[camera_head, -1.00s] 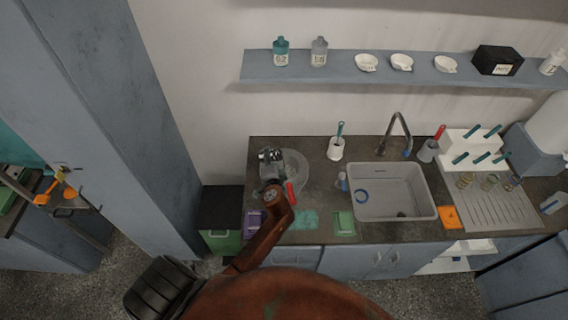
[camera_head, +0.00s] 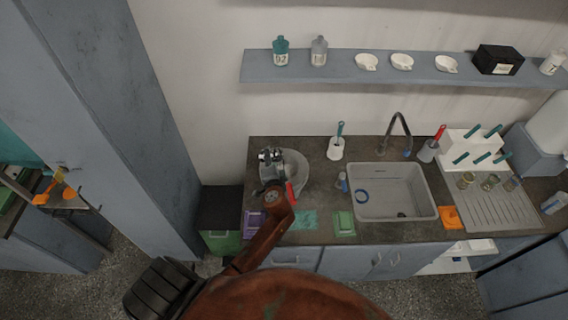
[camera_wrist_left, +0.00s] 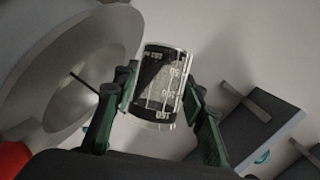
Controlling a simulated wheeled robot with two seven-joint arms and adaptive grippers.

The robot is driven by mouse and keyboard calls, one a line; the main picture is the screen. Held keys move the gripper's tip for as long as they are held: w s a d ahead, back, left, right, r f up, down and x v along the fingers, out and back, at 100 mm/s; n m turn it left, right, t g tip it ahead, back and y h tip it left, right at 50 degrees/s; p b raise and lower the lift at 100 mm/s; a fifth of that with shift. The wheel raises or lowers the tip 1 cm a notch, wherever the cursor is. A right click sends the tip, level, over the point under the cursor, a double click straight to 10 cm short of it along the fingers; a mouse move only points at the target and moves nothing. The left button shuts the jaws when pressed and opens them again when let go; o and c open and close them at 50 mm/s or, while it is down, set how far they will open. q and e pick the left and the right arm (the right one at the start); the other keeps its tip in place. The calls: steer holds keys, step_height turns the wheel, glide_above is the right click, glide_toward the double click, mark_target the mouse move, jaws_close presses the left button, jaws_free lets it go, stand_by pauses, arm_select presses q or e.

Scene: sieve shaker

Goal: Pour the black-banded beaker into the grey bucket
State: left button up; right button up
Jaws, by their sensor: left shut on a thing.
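My left gripper (camera_wrist_left: 155,108) is shut on the black-banded beaker (camera_wrist_left: 160,85), a clear glass with white markings and a dark band. In the left wrist view the beaker sits between the two dark green fingers, in front of the right edge of the grey bucket (camera_wrist_left: 62,75). I cannot tell whether its contents are flowing. In the head view my left gripper (camera_head: 271,160) is over the left part of the grey bucket (camera_head: 298,172) at the counter's left end. The beaker is too small and covered to make out there. My right gripper is not in view.
A red object (camera_head: 290,191) lies close to the bucket's front. A white brush holder (camera_head: 335,149) and the sink (camera_head: 392,190) are to the right. Purple (camera_head: 253,223) and green (camera_head: 344,223) items lie along the front edge. A shelf (camera_head: 350,68) runs above.

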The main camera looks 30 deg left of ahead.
arm_select(q)
steer(key=shift+f+m+b, duration=0.2)
steer(key=shift+m+b, duration=0.1)
steer(key=shift+b, duration=0.15)
stand_by(1.3)
steer(key=shift+w+d+r+m+y, duration=0.1)
steer(key=shift+d+r+m+y, duration=0.25)
steer(key=shift+m, duration=0.3)
steer(key=shift+w+d+r+m+y, duration=0.1)
steer(key=shift+r+m+y, duration=0.25)
steer(key=shift+m+y, duration=0.25)
stand_by(4.2)
